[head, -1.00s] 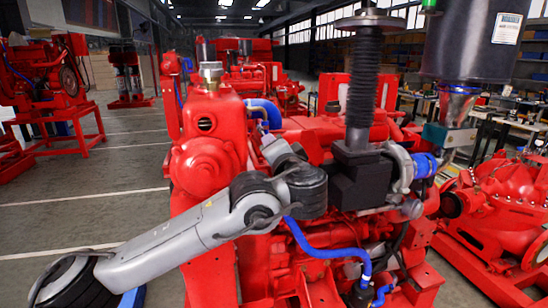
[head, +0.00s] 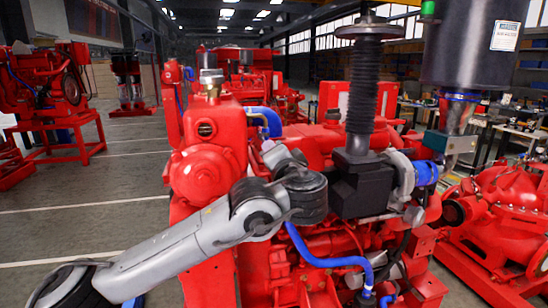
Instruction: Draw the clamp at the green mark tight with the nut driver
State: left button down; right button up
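My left arm comes in from the lower left and reaches in front of the red diesel engine (head: 205,165). Its dark wrist joint is over the engine's middle. A grey part beyond it, likely the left gripper (head: 274,156), points away from me, and I cannot make out its fingers. My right gripper is not in view. A small green patch (head: 428,8) shows at the top edge beside the black air cleaner (head: 470,45). Blue hose sections show below it (head: 426,172) and at the cleaner's outlet (head: 462,96). I cannot clearly identify the marked clamp or the nut driver.
A black ribbed exhaust column (head: 361,85) stands upright on the engine, right of my wrist. A blue hose (head: 325,258) loops below the wrist. A red pump (head: 510,205) stands at the right. Open floor (head: 90,225) lies to the left.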

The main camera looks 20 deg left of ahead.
pick_arm(q)
jog(key=shift+b, duration=0.3)
dwell(0.5)
jog(key=shift+w+a, duration=0.25)
jog(key=shift+w, duration=0.2)
dwell(0.6)
dwell(0.4)
